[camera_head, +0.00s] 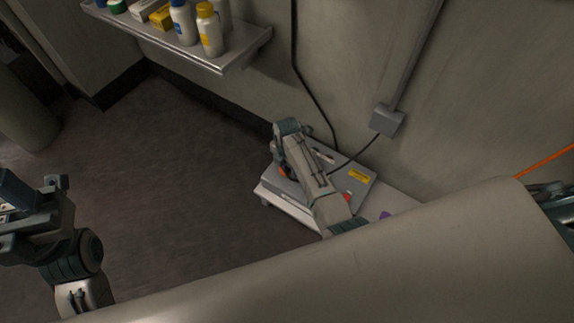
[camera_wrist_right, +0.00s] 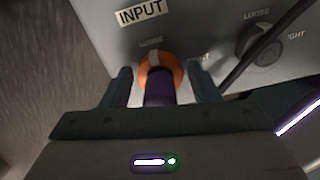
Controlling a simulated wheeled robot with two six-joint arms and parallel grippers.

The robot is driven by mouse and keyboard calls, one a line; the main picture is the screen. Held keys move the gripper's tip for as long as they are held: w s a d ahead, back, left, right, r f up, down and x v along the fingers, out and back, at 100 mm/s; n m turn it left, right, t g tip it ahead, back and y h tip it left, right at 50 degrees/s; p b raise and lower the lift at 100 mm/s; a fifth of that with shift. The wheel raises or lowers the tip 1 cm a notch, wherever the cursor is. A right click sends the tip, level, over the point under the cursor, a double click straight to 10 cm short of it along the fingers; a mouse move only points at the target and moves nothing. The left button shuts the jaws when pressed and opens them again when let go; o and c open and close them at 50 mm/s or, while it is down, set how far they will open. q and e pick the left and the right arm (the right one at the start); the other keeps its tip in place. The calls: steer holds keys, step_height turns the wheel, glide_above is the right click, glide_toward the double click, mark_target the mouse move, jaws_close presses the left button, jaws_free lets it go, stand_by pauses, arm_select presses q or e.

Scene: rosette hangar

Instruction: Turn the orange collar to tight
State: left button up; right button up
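The orange collar (camera_wrist_right: 174,72) sits on a grey panel under the INPUT label, around a purple plug (camera_wrist_right: 160,92). Its pale mark points up at a blurred label that looks like LOOSE; a partly hidden label lies to its right. My right gripper (camera_wrist_right: 161,76) is open, its fingers on either side of the collar with a gap on both sides. In the head view a bit of the orange collar (camera_head: 283,172) shows beside my right arm, which hides most of it. My left gripper (camera_head: 22,205) is at the left edge, far from the box; its fingers are unclear.
The grey box (camera_head: 358,188) stands on a pale low bench (camera_head: 285,206) by the wall. A dark second collar (camera_wrist_right: 262,45) with LOOSE and TIGHT labels and a black cable is right of the orange one. A shelf (camera_head: 238,58) with bottles hangs at upper left. Floor on the left is clear.

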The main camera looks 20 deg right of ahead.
steer(key=c, duration=0.6)
steer(key=shift+c, duration=0.2)
